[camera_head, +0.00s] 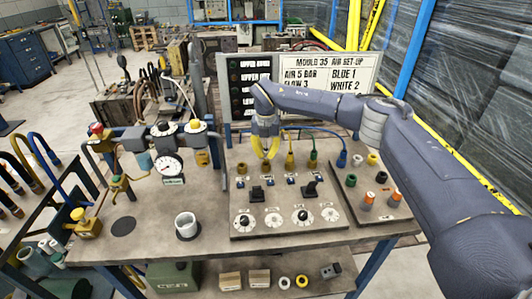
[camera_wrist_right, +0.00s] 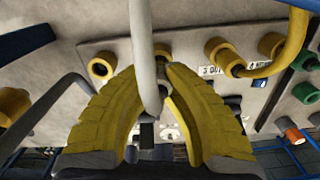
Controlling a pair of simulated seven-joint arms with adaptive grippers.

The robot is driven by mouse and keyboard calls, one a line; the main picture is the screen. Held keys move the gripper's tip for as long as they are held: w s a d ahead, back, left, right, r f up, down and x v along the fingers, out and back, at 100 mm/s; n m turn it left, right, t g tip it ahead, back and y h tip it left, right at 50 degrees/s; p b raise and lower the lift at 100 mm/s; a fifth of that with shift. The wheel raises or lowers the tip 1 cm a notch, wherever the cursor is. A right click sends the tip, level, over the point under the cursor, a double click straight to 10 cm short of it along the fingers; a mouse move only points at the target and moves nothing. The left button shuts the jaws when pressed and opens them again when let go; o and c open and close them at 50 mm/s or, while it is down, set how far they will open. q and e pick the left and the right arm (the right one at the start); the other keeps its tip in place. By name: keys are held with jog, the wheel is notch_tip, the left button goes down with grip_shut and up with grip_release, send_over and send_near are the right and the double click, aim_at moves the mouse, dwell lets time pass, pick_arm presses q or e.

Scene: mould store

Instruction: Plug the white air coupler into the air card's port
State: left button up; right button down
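The air card (camera_head: 328,75) stands behind the bench and reads "MOULD 35 AIR SET-UP", with "BLUE 1" and "WHITE 2". My right gripper (camera_head: 267,157) is over the back of the port panel (camera_head: 240,205), yellow fingers pointing down and tips drawn together. In the right wrist view, a white hose (camera_wrist_right: 145,45) bends between the fingers (camera_wrist_right: 151,75). They appear shut on its white coupler, which the hose and fingers mostly hide. Brass port rings (camera_wrist_right: 102,65) show on the panel beside the fingertips. Whether the coupler touches a port is hidden. My left gripper is not in view.
Yellow, green and blue couplers (camera_head: 341,158) with hoses stand right of my gripper. Black levers (camera_head: 310,188) and dials (camera_head: 243,222) are in front.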

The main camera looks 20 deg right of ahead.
jog(key=shift+f, duration=1.15)
dwell(2.0)
jog(key=c, duration=1)
grip_release()
jog(key=shift+o, duration=0.2)
jog(key=shift+r, duration=3.75)
